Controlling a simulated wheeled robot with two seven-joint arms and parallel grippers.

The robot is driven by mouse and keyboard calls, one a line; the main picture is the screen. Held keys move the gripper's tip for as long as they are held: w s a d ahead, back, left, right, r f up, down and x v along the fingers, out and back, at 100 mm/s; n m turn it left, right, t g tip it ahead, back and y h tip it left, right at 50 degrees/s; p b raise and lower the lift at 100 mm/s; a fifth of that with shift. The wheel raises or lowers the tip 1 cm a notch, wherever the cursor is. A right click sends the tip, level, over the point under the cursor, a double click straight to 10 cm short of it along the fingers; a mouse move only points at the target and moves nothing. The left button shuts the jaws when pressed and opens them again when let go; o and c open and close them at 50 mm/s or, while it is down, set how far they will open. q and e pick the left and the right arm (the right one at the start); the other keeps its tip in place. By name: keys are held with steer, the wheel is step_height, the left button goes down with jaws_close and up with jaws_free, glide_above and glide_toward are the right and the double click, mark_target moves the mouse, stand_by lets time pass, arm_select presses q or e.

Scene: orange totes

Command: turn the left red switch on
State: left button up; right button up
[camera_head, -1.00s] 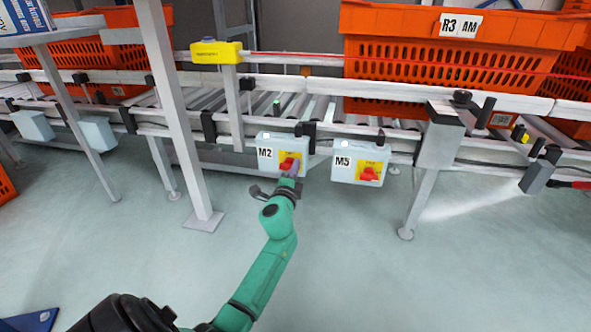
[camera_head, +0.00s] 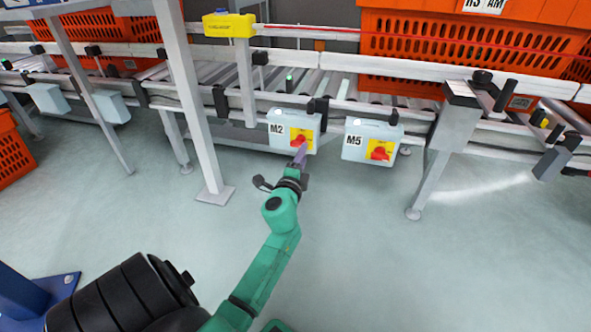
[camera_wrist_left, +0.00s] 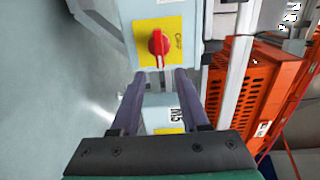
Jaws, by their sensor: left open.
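The left red switch (camera_head: 298,140) is a knob on a yellow plate on the pale box marked M2 (camera_head: 279,119). A second red switch (camera_head: 380,153) is on the box marked M5 (camera_head: 361,143), to the right. My left gripper (camera_head: 301,157) is just below and in front of the M2 switch, its fingertips partly overlapping it in the head view. In the left wrist view the red knob (camera_wrist_left: 158,46) lies just beyond my open fingers (camera_wrist_left: 161,74), with nothing between them. The knob's handle runs up and down in that picture. My right gripper is not in view.
The boxes hang from the rail of a roller conveyor (camera_head: 330,85). An orange tote (camera_head: 440,45) stands on it. A grey post (camera_head: 195,110) rises to the left of M2, and a conveyor leg (camera_head: 428,185) stands right of M5. The floor in front is clear.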

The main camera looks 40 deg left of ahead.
arm_select(q)
steer(key=v, duration=0.9)
steer(key=shift+b, duration=0.3)
steer(key=shift+s, duration=0.1)
